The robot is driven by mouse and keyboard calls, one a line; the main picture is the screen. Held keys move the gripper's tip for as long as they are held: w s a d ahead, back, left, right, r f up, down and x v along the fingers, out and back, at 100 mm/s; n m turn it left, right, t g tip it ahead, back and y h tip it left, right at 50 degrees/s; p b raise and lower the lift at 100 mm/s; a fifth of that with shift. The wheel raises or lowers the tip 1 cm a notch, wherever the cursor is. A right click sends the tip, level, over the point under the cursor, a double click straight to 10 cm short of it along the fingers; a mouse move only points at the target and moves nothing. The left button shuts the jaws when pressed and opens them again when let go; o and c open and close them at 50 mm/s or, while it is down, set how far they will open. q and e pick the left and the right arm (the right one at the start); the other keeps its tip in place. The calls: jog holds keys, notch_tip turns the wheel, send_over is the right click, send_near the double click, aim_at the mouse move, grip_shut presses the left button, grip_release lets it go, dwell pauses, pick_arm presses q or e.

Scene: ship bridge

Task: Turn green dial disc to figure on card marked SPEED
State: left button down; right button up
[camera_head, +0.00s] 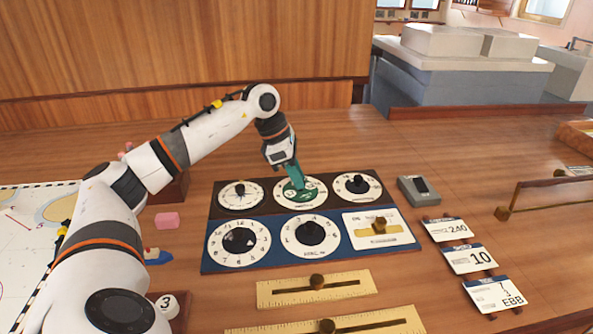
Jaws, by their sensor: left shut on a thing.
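The green dial disc (308,195) sits in the middle of the upper, dark row of a dial panel, inside a white ring of marks. My left gripper (295,184) reaches down to it from behind and is shut on its middle part, which the fingers hide. The figures around the disc are too small to read. Three cards stand to the right of the panel: one reading 240 (447,229), one reading 10 (470,259) and one reading 7, 3, EBB (495,295). Their small headings, including SPEED, cannot be read. My right gripper is not in view.
Other dials with black knobs (239,240) surround the green one. A slider plate (379,229) is at the panel's lower right. Brass rulers (317,289) lie in front, a grey box (419,190) to the right, a pink block (167,221) to the left. The wood behind the panel is clear.

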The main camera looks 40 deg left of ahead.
pick_arm(q)
jog(key=shift+m, duration=0.3)
dwell(0.4)
jog(key=c, duration=1.3)
grip_release()
jog(key=shift+o, duration=0.2)
jog(key=v, duration=1.2)
jog(key=shift+w+a, duration=0.1)
jog(key=shift+w, duration=0.1)
